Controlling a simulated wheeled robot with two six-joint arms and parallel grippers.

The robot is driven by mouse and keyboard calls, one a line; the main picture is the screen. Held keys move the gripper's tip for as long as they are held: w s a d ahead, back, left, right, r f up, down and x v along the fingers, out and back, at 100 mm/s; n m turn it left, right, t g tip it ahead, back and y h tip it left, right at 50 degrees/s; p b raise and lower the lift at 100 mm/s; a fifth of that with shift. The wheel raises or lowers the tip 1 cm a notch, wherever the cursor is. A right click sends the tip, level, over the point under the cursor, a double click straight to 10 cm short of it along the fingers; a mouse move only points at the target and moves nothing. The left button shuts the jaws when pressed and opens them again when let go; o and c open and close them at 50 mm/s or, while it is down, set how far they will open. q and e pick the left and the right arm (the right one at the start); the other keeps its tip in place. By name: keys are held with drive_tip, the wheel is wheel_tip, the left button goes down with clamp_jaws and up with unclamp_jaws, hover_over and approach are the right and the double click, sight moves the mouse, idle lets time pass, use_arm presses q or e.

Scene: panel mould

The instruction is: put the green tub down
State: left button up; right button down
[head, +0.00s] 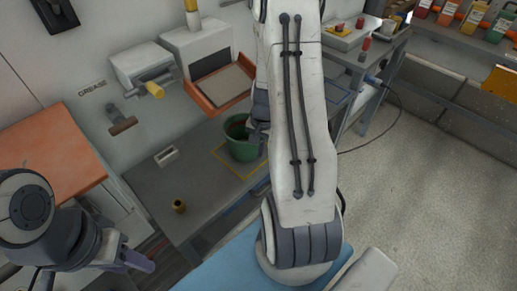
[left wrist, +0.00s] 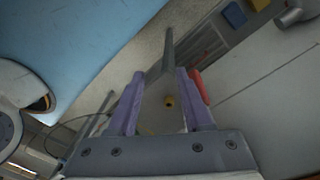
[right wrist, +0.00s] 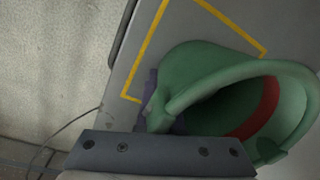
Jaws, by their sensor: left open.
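The green tub (head: 240,147) is upright at the grey bench, over the back part of a yellow square outline (head: 226,170). In the right wrist view the tub (right wrist: 195,75) fills the right side, with a dark inside and a red band. My right gripper (head: 259,132) is at the tub's right side, shut on its wall; the tub mostly hides the purple fingers (right wrist: 160,112). I cannot tell whether the tub's base touches the bench. My left gripper (head: 140,262) is open and empty, low at the left; its spread fingers show in the left wrist view (left wrist: 160,88).
A small yellow-brown ring (head: 179,206) and a pale block (head: 166,156) are on the grey bench (head: 150,185). An orange tray (head: 218,92) stands behind the tub. An orange-topped cabinet (head: 45,165) is at the left. Open floor (head: 430,190) lies at the right.

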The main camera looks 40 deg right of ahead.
drive_tip(key=shift+w+f, duration=0.1)
drive_tip(key=shift+f, duration=0.05)
drive_tip(key=shift+f, duration=0.15)
drive_tip(key=c, duration=1.1)
unclamp_jaws()
drive_tip(key=shift+r, duration=0.2)
